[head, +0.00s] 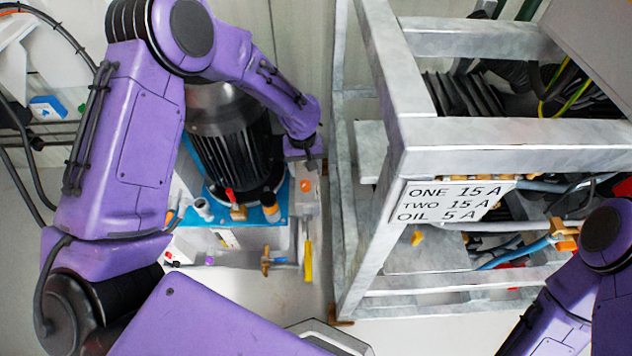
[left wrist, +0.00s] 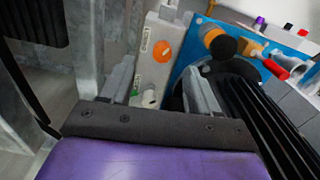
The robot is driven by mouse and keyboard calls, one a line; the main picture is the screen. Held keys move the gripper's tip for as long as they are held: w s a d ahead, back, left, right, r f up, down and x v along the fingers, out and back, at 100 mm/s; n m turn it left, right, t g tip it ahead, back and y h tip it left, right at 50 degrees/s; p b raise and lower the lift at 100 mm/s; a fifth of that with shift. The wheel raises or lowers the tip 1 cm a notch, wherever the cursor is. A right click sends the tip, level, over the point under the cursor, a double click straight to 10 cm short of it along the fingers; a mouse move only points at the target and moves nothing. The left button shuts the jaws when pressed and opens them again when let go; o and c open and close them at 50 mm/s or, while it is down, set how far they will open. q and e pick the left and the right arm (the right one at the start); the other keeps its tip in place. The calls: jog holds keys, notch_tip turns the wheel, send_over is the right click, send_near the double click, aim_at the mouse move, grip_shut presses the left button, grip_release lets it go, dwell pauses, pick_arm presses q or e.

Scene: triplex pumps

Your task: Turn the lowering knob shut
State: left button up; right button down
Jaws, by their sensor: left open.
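A pale valve block (head: 307,205) stands at the edge of a blue plate (head: 262,212), beside a dark ribbed motor (head: 232,150). It carries a round orange part (head: 306,186), also seen in the left wrist view (left wrist: 162,51). Below that, the wrist view shows a small whitish knob (left wrist: 149,97) with green and red marks beside it. No label tells me which is the lowering knob. My left gripper (head: 308,160) is open above the block. Its fingertips (left wrist: 162,80) are spread on either side of the whitish knob, with nothing held between them. Contact cannot be told.
A grey metal frame (head: 405,130) with a current sign (head: 452,200) stands close at right. A red handle (left wrist: 275,70) and a black cap (left wrist: 223,47) rise from the blue plate. A yellow handle (head: 308,262) hangs below the block. My right arm is at lower right.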

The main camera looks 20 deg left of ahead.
aim_at(305, 183)
pick_arm(q)
jog(key=f, duration=0.3)
jog(key=f+b, duration=0.1)
jog(key=f, duration=0.2)
jog(key=w+a+f, duration=0.1)
jog(key=f, duration=0.2)
jog(key=shift+f, duration=0.15)
jog(key=c, duration=1)
